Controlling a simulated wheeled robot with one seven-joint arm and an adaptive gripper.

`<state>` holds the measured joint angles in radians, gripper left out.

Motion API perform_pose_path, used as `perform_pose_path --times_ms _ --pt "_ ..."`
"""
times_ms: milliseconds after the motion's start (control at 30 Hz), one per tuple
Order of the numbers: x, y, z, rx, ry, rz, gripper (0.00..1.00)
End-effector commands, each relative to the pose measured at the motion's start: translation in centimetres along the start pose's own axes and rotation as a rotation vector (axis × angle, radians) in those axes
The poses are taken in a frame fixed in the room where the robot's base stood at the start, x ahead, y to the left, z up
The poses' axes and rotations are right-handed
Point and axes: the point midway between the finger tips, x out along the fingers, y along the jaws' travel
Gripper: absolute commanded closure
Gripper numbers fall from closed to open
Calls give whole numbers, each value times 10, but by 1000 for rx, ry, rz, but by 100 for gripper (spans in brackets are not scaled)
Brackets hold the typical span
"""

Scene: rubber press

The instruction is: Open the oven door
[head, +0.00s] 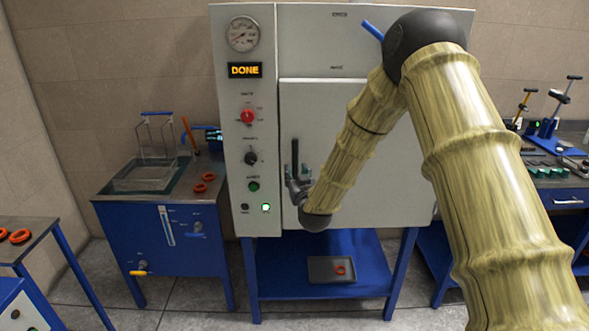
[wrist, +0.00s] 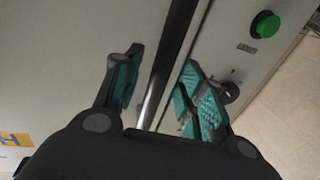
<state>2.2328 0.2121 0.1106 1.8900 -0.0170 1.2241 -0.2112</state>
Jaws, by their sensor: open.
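The oven is a tall off-white cabinet with a gauge, a "DONE" display and knobs in a panel at its left. Its door (head: 318,120) looks closed in the head view. A dark vertical handle (head: 295,155) stands at the door's left edge; in the wrist view the handle (wrist: 168,65) runs between my fingers. My gripper (head: 298,184) is at the lower part of the handle. In the wrist view my gripper (wrist: 160,88) is open, with one teal-padded finger on each side of the bar and gaps visible. The lower end of the handle is hidden by my gripper.
A green button (wrist: 265,24) is close to the right finger in the wrist view. A blue bath cabinet (head: 170,245) with a glass tank stands left of the oven. A tray (head: 318,275) with a red ring lies on the shelf below. A bench (head: 560,185) stands right.

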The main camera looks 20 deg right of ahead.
Motion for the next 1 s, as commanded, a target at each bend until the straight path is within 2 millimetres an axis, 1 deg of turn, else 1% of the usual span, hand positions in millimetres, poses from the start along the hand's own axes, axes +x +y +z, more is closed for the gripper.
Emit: perform_pose_path --times_ms 100,200,333,567,667,700,800,1000 --pt "13 0 -1 0 0 0 59" --pt "19 0 0 0 0 0 59" --pt "22 0 0 0 0 0 59" --pt "22 0 0 0 -1 -1 59" --pt "22 0 0 0 -1 -1 76" --pt "22 0 0 0 0 -1 83" --pt "22 0 0 0 0 -1 100" --pt "22 0 0 0 0 -1 100"
